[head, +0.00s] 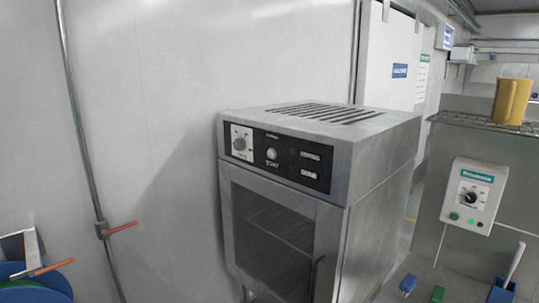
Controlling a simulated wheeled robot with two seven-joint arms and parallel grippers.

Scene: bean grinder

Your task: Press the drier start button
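The drier (382,205) is a grey metal cabinet with a slotted top and a dark glass door on its front, standing in the middle of the head view. Its black control panel (283,180) runs along the upper front. On the panel are a dial on a white plate (240,143), a round light-coloured button or knob (271,153) and two small labelled rectangles at the right. The panel's lettering is too small to read surely. Neither my left nor my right gripper shows in this view.
A white control box (474,195) with a dial and green buttons hangs on a metal panel at the right. A yellow mug (511,101) stands on a wire shelf above it. A pipe with a red-handled valve (122,228) runs down the left wall. Blue round items (38,290) sit bottom left.

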